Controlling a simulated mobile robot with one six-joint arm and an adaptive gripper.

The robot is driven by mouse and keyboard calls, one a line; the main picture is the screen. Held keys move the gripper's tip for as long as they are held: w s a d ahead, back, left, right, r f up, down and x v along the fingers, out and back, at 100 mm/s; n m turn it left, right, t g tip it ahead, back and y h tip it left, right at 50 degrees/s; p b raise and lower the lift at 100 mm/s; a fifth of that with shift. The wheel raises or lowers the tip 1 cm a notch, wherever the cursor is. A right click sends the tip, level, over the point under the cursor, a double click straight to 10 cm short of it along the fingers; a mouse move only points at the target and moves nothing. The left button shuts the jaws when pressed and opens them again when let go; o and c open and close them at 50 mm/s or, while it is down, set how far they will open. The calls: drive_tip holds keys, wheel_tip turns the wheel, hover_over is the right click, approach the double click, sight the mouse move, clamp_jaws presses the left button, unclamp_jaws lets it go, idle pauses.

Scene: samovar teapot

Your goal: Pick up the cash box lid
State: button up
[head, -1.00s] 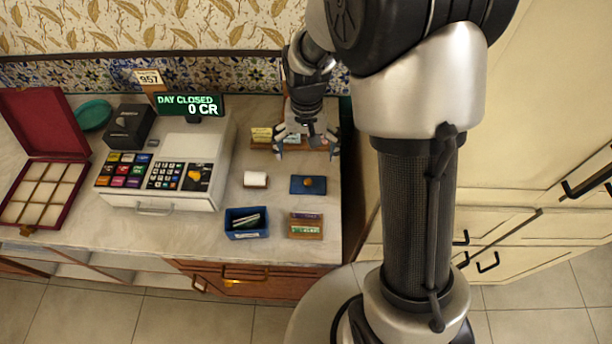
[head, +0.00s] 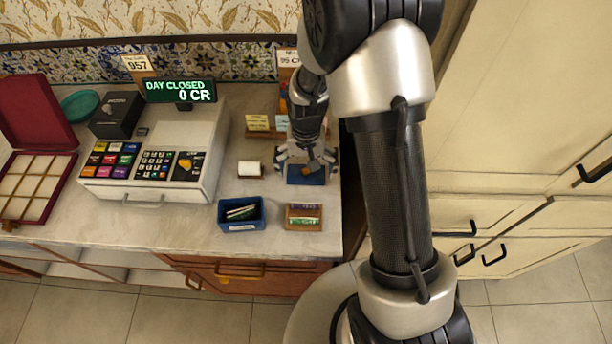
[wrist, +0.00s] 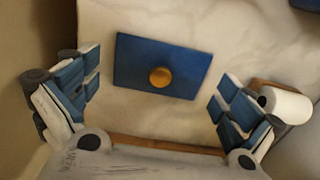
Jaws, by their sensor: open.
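The cash box lid is a flat blue rectangle with a round brass knob. In the wrist view the lid (wrist: 190,62) lies flat on the marble counter, with its knob (wrist: 160,77) near the middle. My gripper (wrist: 155,100) is open, with one finger on either side of the lid and nothing between them but the lid and counter. In the head view my gripper (head: 307,168) is over the lid (head: 297,178) and hides part of it. I cannot tell the exact height of the fingers above it.
A blue open box (head: 241,227) holding notes and a wooden card holder (head: 303,224) stand at the counter's front. A paper roll (head: 250,169) lies left of the lid. The cash register (head: 160,190) is further left. The counter's right edge is close to the lid.

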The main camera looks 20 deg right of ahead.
drive_tip(key=shift+c, duration=0.4)
drive_tip(key=c, duration=1.2)
drive_tip(key=shift+s+a+f, duration=0.1)
drive_tip(key=shift+s+f, duration=0.05)
clamp_jaws()
